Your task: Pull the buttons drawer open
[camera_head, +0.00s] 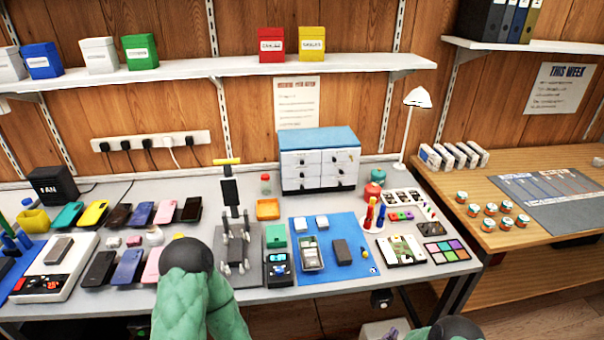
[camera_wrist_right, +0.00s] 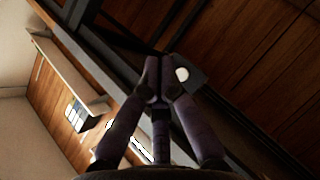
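The drawer cabinet (camera_head: 318,170) is a small white block of several drawers in two columns, with a blue top, at the back middle of the grey bench. The drawers look shut, each with a dark knob and a small label too small to read, so I cannot tell which is the buttons drawer. In the right wrist view my right gripper (camera_wrist_right: 160,75) has its dark fingers drawn together with nothing between them. It is away from the cabinet, with the floor and a dark frame behind it. My left gripper is not visible; a green-sleeved arm of mine rises at the bottom.
An orange tray (camera_head: 268,209) and a small red-capped bottle (camera_head: 265,184) stand left of the cabinet. A yellow-handled stand (camera_head: 229,190) is further left. A blue mat (camera_head: 346,270) with phone parts lies in front. A white lamp (camera_head: 417,98) and red pot (camera_head: 377,176) stand right.

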